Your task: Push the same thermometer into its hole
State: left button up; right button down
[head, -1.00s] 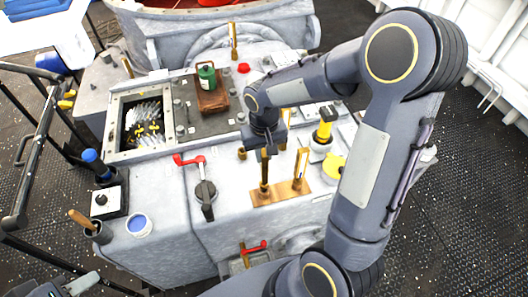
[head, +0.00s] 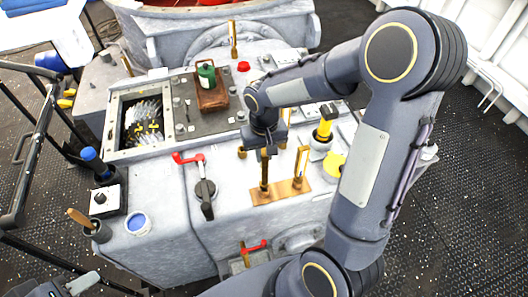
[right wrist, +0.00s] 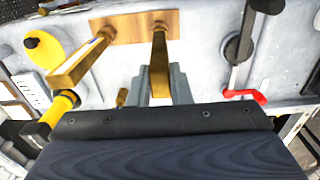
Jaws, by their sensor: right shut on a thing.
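A brass thermometer (head: 265,172) stands upright at the left end of a brass plate (head: 281,193) on the grey machine top. It also shows in the right wrist view (right wrist: 159,60), its lower end meeting the plate (right wrist: 130,27). My right gripper (right wrist: 160,90) is shut on its upper part; in the head view the gripper (head: 265,150) is above the plate. How deep the thermometer sits, and the hole itself, cannot be seen. A second brass thermometer (head: 301,164) stands at the plate's right end, untouched. My left gripper (head: 78,285) is partly in view at the bottom left.
A red-handled lever (head: 189,158) and a black lever (head: 205,191) are left of the plate. A yellow-topped cylinder (head: 325,125) and a yellow knob (head: 334,165) stand to its right. An open gear well (head: 110,120) and a green bottle (head: 207,76) are farther back.

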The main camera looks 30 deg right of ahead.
jog(key=shift+f+b, duration=0.85)
jog(key=shift+f, duration=0.2)
jog(key=c, duration=1.3)
grip_release()
jog(key=shift+o, duration=0.2)
jog(key=shift+r, duration=0.1)
notch_tip(320, 180, up, 8)
jog(key=shift+f, duration=0.25)
jog(key=shift+r, duration=0.1)
jog(key=shift+s, duration=0.1)
jog(key=shift+s+r, duration=0.25)
jog(key=s+a+r+t+y, duration=0.1)
jog(key=s+a+t+y, duration=0.1)
jog(key=s, duration=0.6)
jog(key=s+a+r+n+t+y, duration=0.1)
jog(key=s+a+r+t, duration=0.1)
jog(key=s, duration=0.6)
jog(key=shift+r+t+y, duration=0.25)
jog(key=shift+t+y, duration=0.15)
jog(key=shift+t, duration=0.4)
